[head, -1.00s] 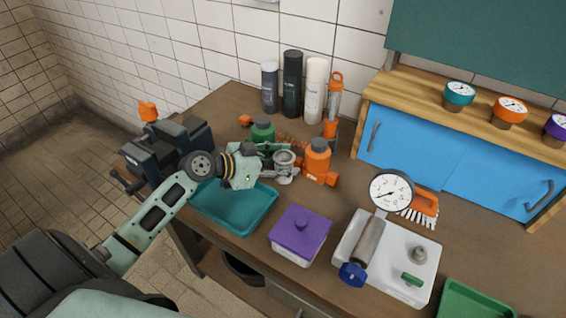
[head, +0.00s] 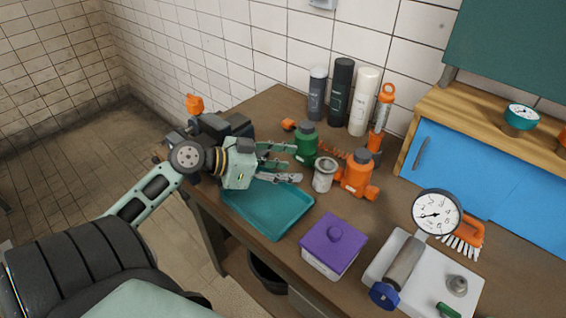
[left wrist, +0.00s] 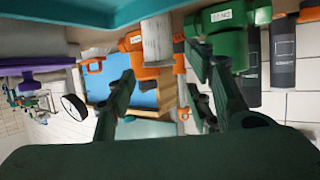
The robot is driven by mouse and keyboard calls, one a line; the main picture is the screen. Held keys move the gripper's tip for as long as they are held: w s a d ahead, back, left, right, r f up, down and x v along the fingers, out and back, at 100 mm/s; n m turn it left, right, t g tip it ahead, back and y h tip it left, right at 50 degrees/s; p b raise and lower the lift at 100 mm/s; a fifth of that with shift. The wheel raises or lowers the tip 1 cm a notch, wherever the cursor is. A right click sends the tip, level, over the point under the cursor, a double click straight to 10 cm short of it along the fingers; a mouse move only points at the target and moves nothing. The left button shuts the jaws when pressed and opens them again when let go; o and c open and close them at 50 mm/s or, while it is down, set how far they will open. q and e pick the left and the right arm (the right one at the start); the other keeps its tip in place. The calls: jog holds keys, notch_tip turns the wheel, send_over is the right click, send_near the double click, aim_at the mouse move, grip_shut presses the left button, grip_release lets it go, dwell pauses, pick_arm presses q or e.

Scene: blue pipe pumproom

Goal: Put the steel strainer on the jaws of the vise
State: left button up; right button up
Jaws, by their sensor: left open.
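The steel strainer (head: 324,176), a short grey cylinder, stands upright on the workbench beside the orange bottle. My left gripper (head: 287,163) is open and empty, its fingers pointing right towards the strainer with a gap between. In the left wrist view, the strainer (left wrist: 157,40) shows between and beyond the open fingers of the left gripper (left wrist: 162,68). The dark vise (head: 213,127) is at the bench's left end, partly hidden behind my left wrist; its jaws cannot be made out clearly. My right gripper is not in view.
A green bottle (head: 305,145) and an orange bottle (head: 358,173) flank the strainer closely. A teal tray (head: 270,215) lies below my gripper. A purple-lidded box (head: 334,243) stands in front. Several spray cans (head: 342,95) stand at the back.

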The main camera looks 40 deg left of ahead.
aim_at(319, 173)
pick_arm(q)
jog(key=shift+o, duration=0.4)
jog(key=shift+s+a+r, duration=0.1)
jog(key=shift+s, duration=0.15)
jog(key=shift+a+f, duration=0.1)
jog(key=shift+f, duration=0.15)
jog(key=w+f, duration=0.1)
jog(key=w+d+f+h, duration=0.1)
jog(key=f, duration=0.1)
jog(key=shift+m, duration=0.3)
jog(key=p+x, duration=0.1)
jog(key=x, duration=0.1)
jog(key=p+x, duration=0.2)
jog(key=r+p+x, duration=0.1)
jog(key=x, duration=0.2)
jog(key=shift+w+d, duration=0.15)
jog(key=shift+w, duration=0.1)
jog(key=shift+w+d+f, duration=0.15)
jog(key=shift+f, duration=0.1)
jog(key=shift+c, duration=0.2)
jog(key=shift+c, duration=1.1)
jog(key=c, duration=0.9)
